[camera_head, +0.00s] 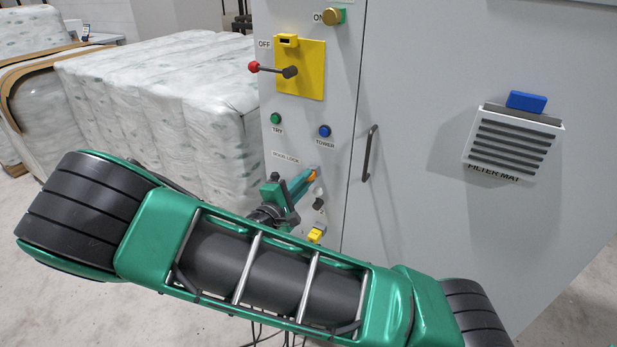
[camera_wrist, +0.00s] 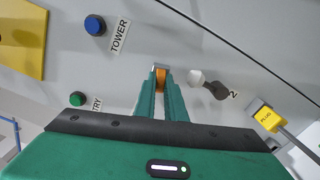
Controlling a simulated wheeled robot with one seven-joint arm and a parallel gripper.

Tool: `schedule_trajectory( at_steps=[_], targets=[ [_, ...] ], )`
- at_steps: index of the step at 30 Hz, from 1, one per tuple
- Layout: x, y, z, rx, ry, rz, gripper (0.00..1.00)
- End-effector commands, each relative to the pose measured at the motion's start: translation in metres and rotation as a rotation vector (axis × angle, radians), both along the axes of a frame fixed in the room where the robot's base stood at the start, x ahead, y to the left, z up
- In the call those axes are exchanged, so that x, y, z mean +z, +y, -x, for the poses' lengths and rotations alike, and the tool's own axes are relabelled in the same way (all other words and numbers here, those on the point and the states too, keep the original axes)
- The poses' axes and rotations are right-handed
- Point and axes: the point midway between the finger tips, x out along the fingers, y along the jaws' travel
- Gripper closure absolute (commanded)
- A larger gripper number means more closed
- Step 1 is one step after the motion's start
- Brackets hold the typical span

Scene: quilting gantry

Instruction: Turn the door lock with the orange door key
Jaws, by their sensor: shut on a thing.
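The orange door key (camera_head: 311,177) is between my fingertips at the cabinet's narrow panel, right of the DOOR LOCK label (camera_head: 286,157). My gripper (camera_head: 304,182) is shut on it. In the wrist view the orange key (camera_wrist: 160,78) shows between the two green fingers, its tip end against a small silver piece (camera_wrist: 159,66) on the panel. That piece looks like the door lock, mostly hidden by the key and fingers. I cannot tell how deep the key sits or whether the lock is turned.
A dark knob (camera_head: 318,204) and yellow plug (camera_head: 316,235) sit just below. Above are green (camera_head: 275,118) and blue (camera_head: 324,131) buttons and a yellow switch plate (camera_head: 314,78) with a projecting red-tipped lever (camera_head: 254,66). A door handle (camera_head: 370,152) stands to the right.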

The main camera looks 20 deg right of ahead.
Motion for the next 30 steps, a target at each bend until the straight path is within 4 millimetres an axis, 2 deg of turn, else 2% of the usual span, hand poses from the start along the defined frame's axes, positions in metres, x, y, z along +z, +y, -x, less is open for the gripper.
schedule_trajectory(
  at_steps=[8, 18, 30],
  targets=[
    [-0.0008, 0.0006, -0.0012, 0.002, 0.03, 0.019, 1.0],
    [-0.0004, 0.0006, -0.0015, -0.001, 0.255, 0.185, 1.0],
    [-0.0004, 0.0007, -0.0017, -0.001, 0.301, 0.218, 1.0]
  ],
)
